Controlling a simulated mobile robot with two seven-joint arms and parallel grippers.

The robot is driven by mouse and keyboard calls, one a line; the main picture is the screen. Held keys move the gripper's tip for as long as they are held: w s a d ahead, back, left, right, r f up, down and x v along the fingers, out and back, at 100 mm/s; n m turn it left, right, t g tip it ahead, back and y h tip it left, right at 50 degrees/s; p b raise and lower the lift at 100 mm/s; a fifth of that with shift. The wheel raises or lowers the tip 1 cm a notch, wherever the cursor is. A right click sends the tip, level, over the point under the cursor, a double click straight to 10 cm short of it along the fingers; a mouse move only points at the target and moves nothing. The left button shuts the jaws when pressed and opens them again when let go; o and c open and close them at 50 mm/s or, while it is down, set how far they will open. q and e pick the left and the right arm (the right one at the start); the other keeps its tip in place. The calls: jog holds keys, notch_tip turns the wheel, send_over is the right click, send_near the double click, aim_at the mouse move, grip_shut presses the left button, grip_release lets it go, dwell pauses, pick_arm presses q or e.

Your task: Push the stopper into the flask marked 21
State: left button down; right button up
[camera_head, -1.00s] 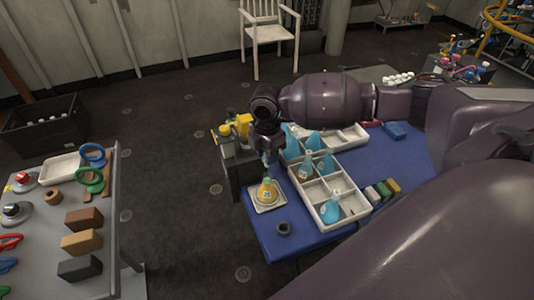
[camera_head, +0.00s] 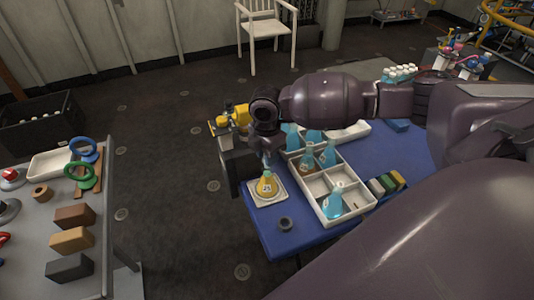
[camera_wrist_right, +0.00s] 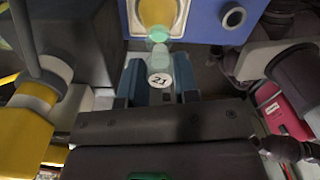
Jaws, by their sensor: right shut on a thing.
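A yellow flask (camera_head: 267,185) with a pale label stands upright on a small white square tray (camera_head: 254,197) at the near left of the blue table. My right gripper (camera_head: 267,160) is directly above the flask's neck, pointing down. In the right wrist view its blue fingers (camera_wrist_right: 160,85) are shut on a stopper (camera_wrist_right: 160,79) whose round white top reads 21. The flask (camera_wrist_right: 155,12) shows just beyond, with its clear greenish neck near the stopper. I cannot tell whether stopper and neck touch. My left gripper is not in view.
A white divided tray (camera_head: 346,180) with several blue flasks stands right of the yellow flask. A dark ring (camera_head: 285,223) lies in front. Coloured blocks (camera_head: 386,183) sit further right. A grey table (camera_head: 60,225) with rings and blocks stands left, with open floor between.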

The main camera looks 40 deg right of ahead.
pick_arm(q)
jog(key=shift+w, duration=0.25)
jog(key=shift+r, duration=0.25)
pick_arm(e)
jog(key=shift+f, duration=0.25)
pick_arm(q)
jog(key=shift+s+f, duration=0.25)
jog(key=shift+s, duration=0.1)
pick_arm(e)
jog(key=shift+f, duration=0.15)
jog(key=shift+f, duration=0.1)
jog(key=shift+f, duration=0.4)
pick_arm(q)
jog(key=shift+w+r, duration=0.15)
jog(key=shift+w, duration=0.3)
pick_arm(e)
jog(key=shift+f, duration=0.1)
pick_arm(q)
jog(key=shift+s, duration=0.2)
pick_arm(e)
jog(key=shift+f, duration=0.25)
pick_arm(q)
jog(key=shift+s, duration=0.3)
pick_arm(e)
jog(key=shift+f, duration=0.25)
